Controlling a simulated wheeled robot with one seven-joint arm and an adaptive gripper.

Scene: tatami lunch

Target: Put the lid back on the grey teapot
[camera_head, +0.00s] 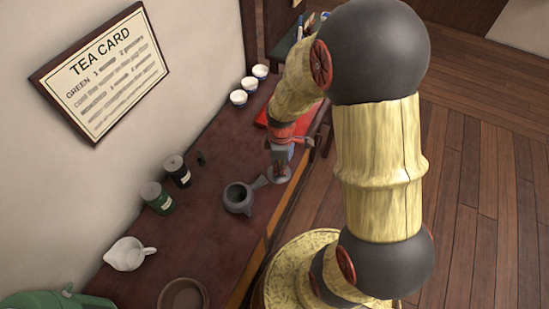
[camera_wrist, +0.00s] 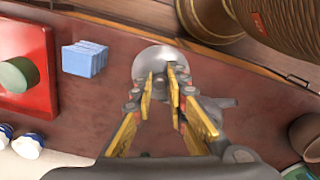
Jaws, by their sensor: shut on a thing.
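The grey teapot (camera_head: 238,198) stands on the dark red-brown counter with its top open and its side handle pointing up and right. My gripper (camera_head: 281,166) is just beyond the handle, up and right of the pot. It is shut on the knob of the round grey lid (camera_head: 280,175). In the wrist view, the lid (camera_wrist: 149,59) shows as a pale grey disc behind the two yellow-padded fingers (camera_wrist: 161,80). I cannot tell whether the lid touches the counter. The pot is mostly hidden behind my gripper in the wrist view.
Two tea tins (camera_head: 159,198) (camera_head: 177,171) stand by the wall. A white pitcher (camera_head: 127,253) and brown bowl (camera_head: 183,295) are nearer. White cups (camera_head: 239,97) and a red tray (camera_wrist: 38,95) lie beyond, with a blue stack (camera_wrist: 85,58) beside the tray.

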